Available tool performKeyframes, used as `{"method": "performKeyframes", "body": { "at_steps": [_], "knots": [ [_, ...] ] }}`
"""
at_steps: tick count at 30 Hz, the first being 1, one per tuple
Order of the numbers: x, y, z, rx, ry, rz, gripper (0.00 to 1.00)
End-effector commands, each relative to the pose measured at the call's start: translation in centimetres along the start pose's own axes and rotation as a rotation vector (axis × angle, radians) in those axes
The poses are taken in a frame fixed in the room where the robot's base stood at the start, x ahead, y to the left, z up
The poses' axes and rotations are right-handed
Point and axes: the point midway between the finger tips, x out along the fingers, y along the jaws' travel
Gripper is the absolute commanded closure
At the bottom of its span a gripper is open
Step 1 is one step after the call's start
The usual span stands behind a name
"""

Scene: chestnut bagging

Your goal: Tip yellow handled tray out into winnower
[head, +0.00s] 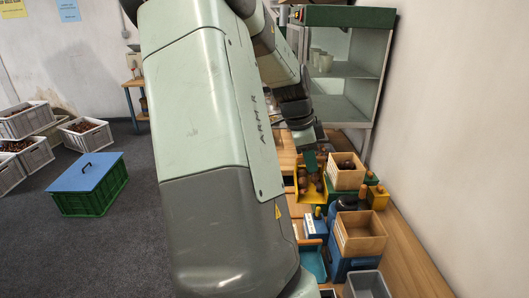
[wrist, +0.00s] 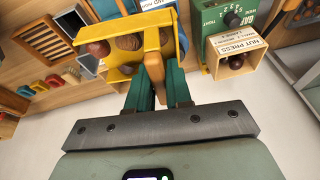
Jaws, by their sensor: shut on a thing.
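The yellow handled tray (wrist: 112,74) fills the upper middle of the wrist view, with several brown chestnuts (wrist: 130,42) in it. My gripper (wrist: 158,88) is shut on its brown handle (wrist: 154,66), one green finger on each side. In the head view the yellow tray (head: 318,197) shows beside my arm, with chestnuts (head: 303,183) in it and my gripper (head: 310,161) at its far side. My arm hides part of the bench there. I cannot tell which machine is the winnower.
A green machine labelled nut press (wrist: 238,38) stands right of the tray in the wrist view. In the head view, wooden boxes (head: 360,234) crowd the bench near the right wall. A glass-fronted green cabinet (head: 345,85) stands behind. A green crate (head: 90,197) with blue lid sits on the floor.

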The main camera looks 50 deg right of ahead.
Motion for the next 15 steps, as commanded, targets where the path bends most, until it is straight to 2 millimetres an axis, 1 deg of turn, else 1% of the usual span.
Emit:
{"method": "performKeyframes", "body": {
  "at_steps": [1,6,10,12,15],
  "knots": [
    [0.9,0.3,-2.2,0.098,0.012,0.030,1.00],
    [3.4,2.0,-8.4,0.414,0.037,0.125,1.00],
    [4.9,3.5,-12.4,0.624,0.055,0.186,1.00],
    [5.5,4.3,-14.0,0.714,0.061,0.213,1.00],
    [6.1,5.1,-15.7,0.809,0.070,0.240,1.00]
  ]
}}
